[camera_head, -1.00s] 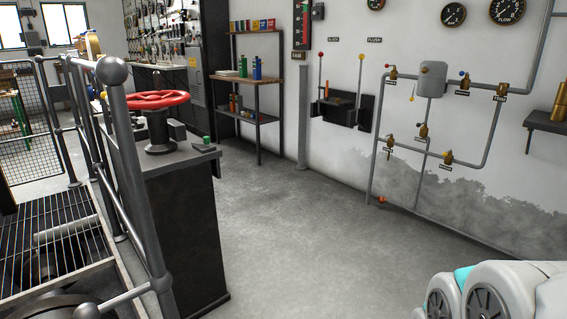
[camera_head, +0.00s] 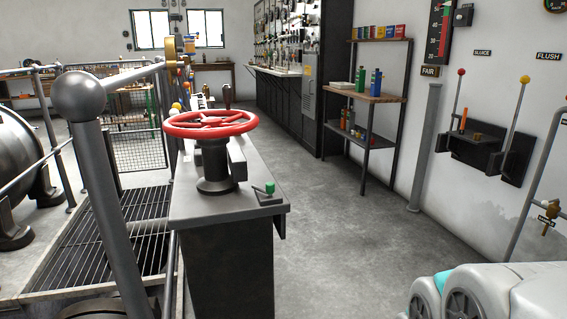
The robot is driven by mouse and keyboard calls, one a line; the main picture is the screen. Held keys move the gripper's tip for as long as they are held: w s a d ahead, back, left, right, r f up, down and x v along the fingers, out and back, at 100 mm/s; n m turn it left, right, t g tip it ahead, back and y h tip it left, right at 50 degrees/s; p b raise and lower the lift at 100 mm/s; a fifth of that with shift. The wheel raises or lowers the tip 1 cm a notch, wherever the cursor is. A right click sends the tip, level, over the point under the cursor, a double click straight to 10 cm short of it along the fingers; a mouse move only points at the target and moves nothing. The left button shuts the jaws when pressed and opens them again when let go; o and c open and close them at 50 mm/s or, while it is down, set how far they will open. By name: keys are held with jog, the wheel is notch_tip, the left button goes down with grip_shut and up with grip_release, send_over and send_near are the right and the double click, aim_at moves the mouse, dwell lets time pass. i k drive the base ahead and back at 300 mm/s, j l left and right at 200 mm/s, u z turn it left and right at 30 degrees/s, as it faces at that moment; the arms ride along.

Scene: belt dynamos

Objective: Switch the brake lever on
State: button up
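No lever in view carries a readable brake label, so I cannot tell which is the brake lever. A small green-knobbed lever (camera_head: 270,188) sits on the near corner of the dark console. A dark upright handle (camera_head: 227,96) rises behind the red handwheel (camera_head: 210,123) on the same console. On the right wall, a red-knobbed lever (camera_head: 458,95) stands under a SLUICE sign and a yellow-knobbed lever (camera_head: 518,103) under a FLUSH sign. My gripper is not in view; only white and teal parts of my own arm show at the bottom right.
The dark console (camera_head: 232,265) stands close in front. A grey railing post (camera_head: 112,200) is near on the left, beside a floor grating (camera_head: 115,235). A shelf rack (camera_head: 378,97) stands by the right wall. The grey floor (camera_head: 335,235) right of the console is clear.

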aim_at(180, 82)
jog(key=i+l+u, duration=0.15)
jog(key=i+u, duration=0.25)
jog(key=i+l+u, duration=0.5)
jog(key=u, duration=0.25)
jog(key=i+l, duration=1.35)
jog(key=l, duration=0.25)
jog(key=i+l, duration=0.7)
jog(key=l+u, duration=0.1)
jog(key=u, duration=1.75)
jog(key=k, duration=0.15)
jog(key=i, duration=0.15)
